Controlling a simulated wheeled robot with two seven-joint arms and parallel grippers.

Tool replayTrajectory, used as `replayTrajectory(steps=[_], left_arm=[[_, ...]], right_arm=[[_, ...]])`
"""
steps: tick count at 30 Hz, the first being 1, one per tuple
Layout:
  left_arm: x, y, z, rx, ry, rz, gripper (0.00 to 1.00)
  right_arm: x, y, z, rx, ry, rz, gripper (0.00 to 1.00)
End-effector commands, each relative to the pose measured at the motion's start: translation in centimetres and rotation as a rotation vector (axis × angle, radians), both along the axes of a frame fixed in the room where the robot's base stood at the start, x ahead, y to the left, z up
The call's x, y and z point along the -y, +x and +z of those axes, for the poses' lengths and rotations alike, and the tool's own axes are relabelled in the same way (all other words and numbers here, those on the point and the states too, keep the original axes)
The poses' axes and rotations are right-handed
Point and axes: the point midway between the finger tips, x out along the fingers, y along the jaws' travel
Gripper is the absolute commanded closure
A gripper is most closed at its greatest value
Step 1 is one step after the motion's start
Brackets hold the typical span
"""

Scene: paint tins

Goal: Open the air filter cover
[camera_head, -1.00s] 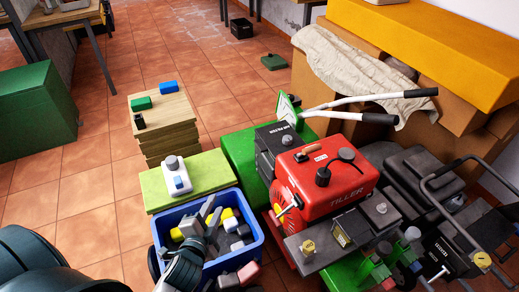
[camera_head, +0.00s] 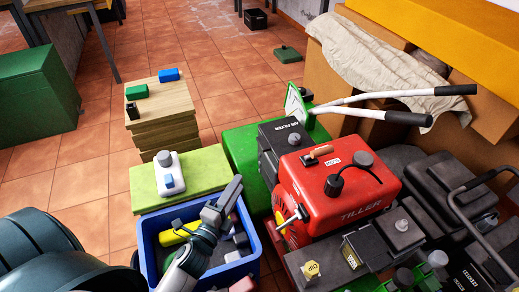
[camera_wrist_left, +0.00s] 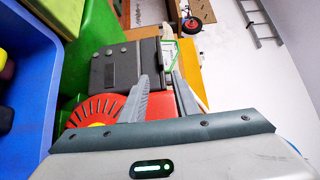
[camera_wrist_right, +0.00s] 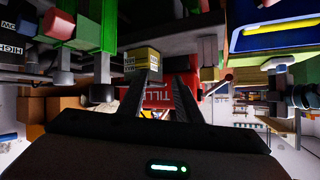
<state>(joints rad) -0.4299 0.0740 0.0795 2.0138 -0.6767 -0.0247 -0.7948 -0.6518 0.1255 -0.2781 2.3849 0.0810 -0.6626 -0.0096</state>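The air filter cover (camera_head: 285,137) is a black box top lettered "AIR FILTER" with a round knob, beside the red tiller tank (camera_head: 338,182). It looks shut. In the left wrist view, a black box (camera_wrist_left: 115,66) that appears to be the air filter housing stands beyond the fingers. My left gripper (camera_head: 227,198) is above the blue bin, left of the engine and apart from the cover. Its fingers (camera_wrist_left: 161,78) are parted and empty. My right gripper is out of the head view. In its wrist view its fingers (camera_wrist_right: 161,76) are parted and empty, with the red tank beyond.
The blue bin (camera_head: 258,262) holds several loose items below my left gripper. A green-topped stand (camera_head: 205,165) carries a white device (camera_head: 168,175). Wooden boards (camera_head: 165,110) are stacked behind it. The tiller's handlebars (camera_head: 400,93) reach out behind the tank.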

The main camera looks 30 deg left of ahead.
Motion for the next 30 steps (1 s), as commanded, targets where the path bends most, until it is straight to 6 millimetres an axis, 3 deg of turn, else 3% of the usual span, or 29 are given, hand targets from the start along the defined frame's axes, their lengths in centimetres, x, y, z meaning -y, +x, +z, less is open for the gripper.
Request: replayTrajectory(steps=[11, 30], left_arm=[[-0.2, 2.8, 0.1, 0.002, 0.001, -0.001, 0.72], [-0.8, 13.7, 0.0, 0.002, 0.000, 0.000, 0.72]], right_arm=[[0.0, 0.1, 0.1, 0.009, 0.002, -0.001, 0.69], [-0.9, 1.1, 2.0, 0.129, 0.035, 0.001, 0.69]])
